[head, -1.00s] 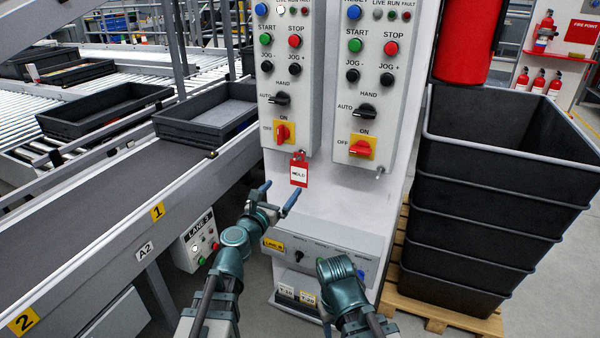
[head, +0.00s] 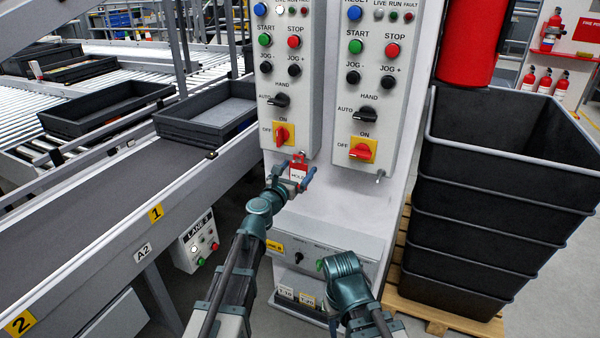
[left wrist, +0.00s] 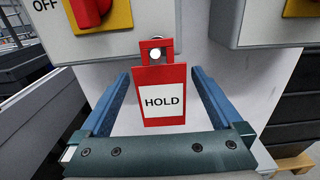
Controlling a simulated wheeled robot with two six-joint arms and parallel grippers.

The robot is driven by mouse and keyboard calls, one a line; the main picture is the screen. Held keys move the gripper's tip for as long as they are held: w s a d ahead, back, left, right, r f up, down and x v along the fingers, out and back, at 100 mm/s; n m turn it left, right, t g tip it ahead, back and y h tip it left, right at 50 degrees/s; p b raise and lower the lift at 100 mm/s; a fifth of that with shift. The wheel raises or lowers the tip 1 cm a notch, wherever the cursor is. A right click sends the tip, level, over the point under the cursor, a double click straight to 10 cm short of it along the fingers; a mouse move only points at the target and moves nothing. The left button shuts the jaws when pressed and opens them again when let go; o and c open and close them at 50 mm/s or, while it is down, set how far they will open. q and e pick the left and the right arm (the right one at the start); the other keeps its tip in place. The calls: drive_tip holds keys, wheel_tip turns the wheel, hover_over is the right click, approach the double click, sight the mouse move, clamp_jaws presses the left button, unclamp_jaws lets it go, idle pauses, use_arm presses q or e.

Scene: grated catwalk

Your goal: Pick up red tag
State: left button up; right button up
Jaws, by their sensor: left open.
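The red tag (head: 299,172) with a white "HOLD" label hangs below the left control box, under its red rotary switch. In the left wrist view the red tag (left wrist: 160,74) hangs upright from a small peg. My left gripper (head: 295,174) is open, with one blue finger on each side of the tag. In the left wrist view the gripper (left wrist: 162,90) shows gaps between both fingers and the tag. My right arm shows at the lower middle of the head view, but its fingers are hidden.
Two control boxes (head: 289,75) with buttons and switches are on the white cabinet (head: 330,205). Stacked black bins (head: 480,220) stand on a pallet to the right. A conveyor (head: 90,230) with black trays runs along the left. A lower panel (head: 325,257) juts out below the tag.

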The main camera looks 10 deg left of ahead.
use_arm(q)
drive_tip(key=shift+w+d, duration=0.15)
drive_tip(key=shift+w, duration=0.25)
drive_tip(key=shift+s, duration=0.1)
drive_tip(key=c, duration=1.2)
drive_tip(key=shift+c, duration=0.2)
